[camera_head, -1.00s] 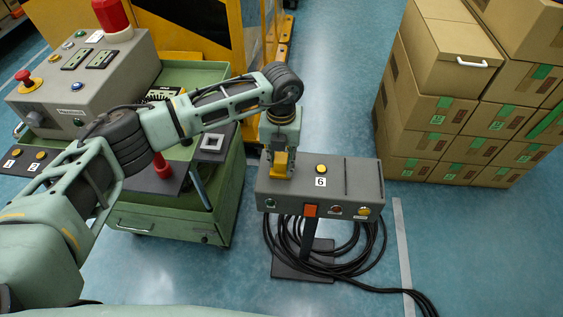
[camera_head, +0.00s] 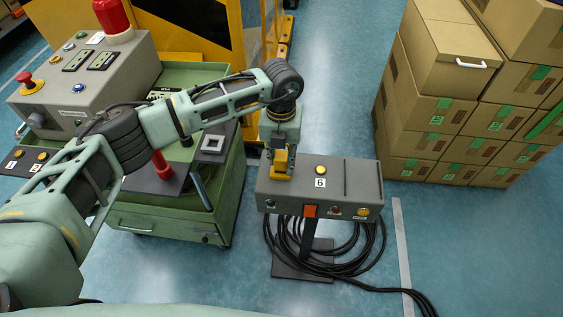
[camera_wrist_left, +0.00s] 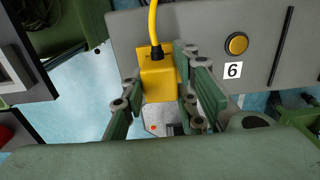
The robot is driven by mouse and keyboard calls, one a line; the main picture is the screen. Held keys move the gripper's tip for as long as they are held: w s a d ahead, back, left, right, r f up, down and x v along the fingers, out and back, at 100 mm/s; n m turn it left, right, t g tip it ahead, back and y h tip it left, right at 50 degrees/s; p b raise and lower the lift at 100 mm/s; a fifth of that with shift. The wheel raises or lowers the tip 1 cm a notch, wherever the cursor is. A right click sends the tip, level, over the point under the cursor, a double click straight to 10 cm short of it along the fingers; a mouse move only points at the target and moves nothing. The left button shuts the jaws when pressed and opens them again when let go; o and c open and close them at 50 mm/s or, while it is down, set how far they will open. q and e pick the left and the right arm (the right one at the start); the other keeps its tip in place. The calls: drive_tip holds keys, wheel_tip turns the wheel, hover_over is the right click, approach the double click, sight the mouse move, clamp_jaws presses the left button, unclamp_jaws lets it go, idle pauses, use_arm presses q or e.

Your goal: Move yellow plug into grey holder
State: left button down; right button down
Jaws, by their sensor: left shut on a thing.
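My left gripper (camera_head: 282,148) points down over the left end of a grey box (camera_head: 325,184) marked 6. It is shut on the yellow plug (camera_head: 281,168). In the left wrist view the yellow plug (camera_wrist_left: 157,80) sits between the green fingers, with a yellow cable (camera_wrist_left: 154,22) leaving it. The plug is at the edge of the grey box (camera_wrist_left: 205,35); whether they touch is hard to tell. A dark grey plate with a white-edged square (camera_head: 212,144) stands on the green cart, left of the gripper. Which part is the grey holder is not clear. My right gripper is out of view.
The green cart (camera_head: 165,222) carries a grey control panel (camera_head: 95,75) with a red lamp. A black cable coil (camera_head: 345,262) lies below the grey box. Stacked cartons (camera_head: 440,110) stand at the right. Blue floor is clear between the box and the cartons.

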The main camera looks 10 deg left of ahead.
sight(276, 154)
use_arm(q)
drive_tip(key=shift+r+p, duration=0.95)
drive_tip(key=shift+r, duration=0.95)
drive_tip(key=shift+a, duration=0.15)
drive_tip(key=shift+w+a+r, duration=0.1)
drive_tip(key=shift+w+a, duration=0.05)
drive_tip(key=shift+a, duration=0.35)
drive_tip(key=shift+w+a+r+b, duration=0.5)
drive_tip(key=shift+a+b, duration=0.3)
drive_tip(key=shift+a, duration=2.25)
drive_tip(key=shift+w+a+r+b, duration=0.4)
drive_tip(key=shift+a+r+b, duration=0.25)
drive_tip(key=shift+a, duration=2.35)
drive_tip(key=shift+w+a+r+b, duration=0.45)
drive_tip(key=shift+a+b, duration=0.45)
drive_tip(key=shift+a, duration=2.15)
drive_tip(key=shift+f, duration=0.1)
